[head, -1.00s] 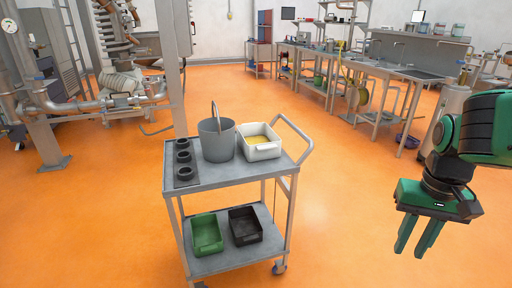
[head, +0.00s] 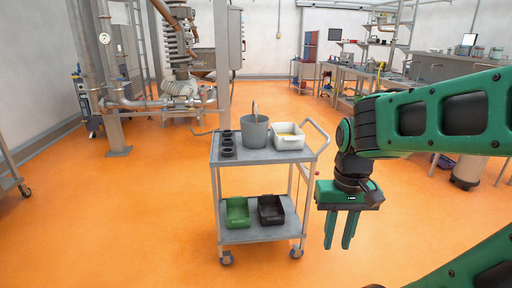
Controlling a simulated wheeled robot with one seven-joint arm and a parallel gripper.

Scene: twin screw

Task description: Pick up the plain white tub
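The white tub (head: 289,139) stands on the top shelf of a grey trolley (head: 270,155), at its right end by the handle. Something yellow shows inside it. A grey bucket (head: 254,134) with an upright handle stands just left of the tub. My gripper (head: 340,230) hangs to the right of the trolley, pointing down, apart from the tub and nearer to me. Its two green fingers are spread with a gap between them, and nothing is held.
Black ring-shaped parts (head: 227,144) sit at the trolley's left end. The lower shelf holds a green bin (head: 237,212) and a black bin (head: 271,210). Pipework and a column stand behind, workbenches at back right. Orange floor (head: 140,215) is clear at left.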

